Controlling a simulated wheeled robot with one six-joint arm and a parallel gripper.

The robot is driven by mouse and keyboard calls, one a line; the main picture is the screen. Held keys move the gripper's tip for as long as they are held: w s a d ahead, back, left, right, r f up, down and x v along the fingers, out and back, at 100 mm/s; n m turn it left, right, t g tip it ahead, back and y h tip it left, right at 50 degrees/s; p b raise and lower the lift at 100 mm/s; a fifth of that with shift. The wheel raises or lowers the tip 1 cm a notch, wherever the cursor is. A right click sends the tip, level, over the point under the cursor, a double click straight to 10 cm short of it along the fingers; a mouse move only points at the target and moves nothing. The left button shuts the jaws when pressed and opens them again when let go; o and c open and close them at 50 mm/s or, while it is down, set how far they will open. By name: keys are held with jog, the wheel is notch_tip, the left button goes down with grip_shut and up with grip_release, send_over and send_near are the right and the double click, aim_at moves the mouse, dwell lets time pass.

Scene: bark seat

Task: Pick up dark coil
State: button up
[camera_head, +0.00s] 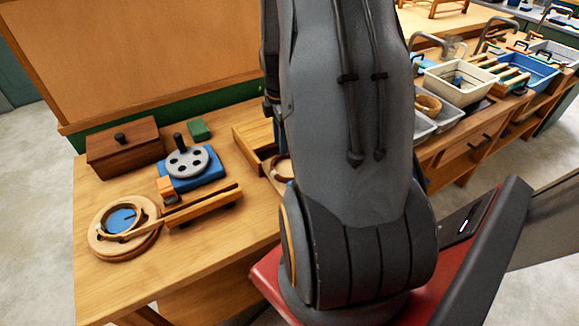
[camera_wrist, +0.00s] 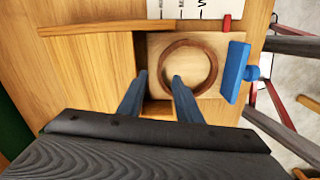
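The dark coil (camera_wrist: 213,67) is a brown ring lying flat on a pale square inside a wooden box or drawer in the wrist view. My gripper (camera_wrist: 158,78) is open, with its two blue-grey fingers apart. In the picture, the left fingertip lies outside the coil's left side and the right fingertip overlaps its inside. The coil's left wall shows between them, and I cannot tell the height gap. In the head view, a brown ring in a tray (camera_head: 250,140) shows partly behind my arm; my gripper is hidden there.
A blue handle (camera_wrist: 236,72) stands at the box's right side, with a small red piece (camera_wrist: 227,23) above it. On the bench (camera_head: 110,275) are a brown lidded box (camera_head: 124,150), a blue device with a grey disc (camera_head: 188,162) and a round wooden hoop (camera_head: 100,240).

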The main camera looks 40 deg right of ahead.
jog(key=shift+a+f+p, duration=0.1)
jog(key=shift+f+p, duration=0.4)
jog(key=shift+f, duration=1.6)
jog(key=shift+c, duration=0.4)
grip_shut()
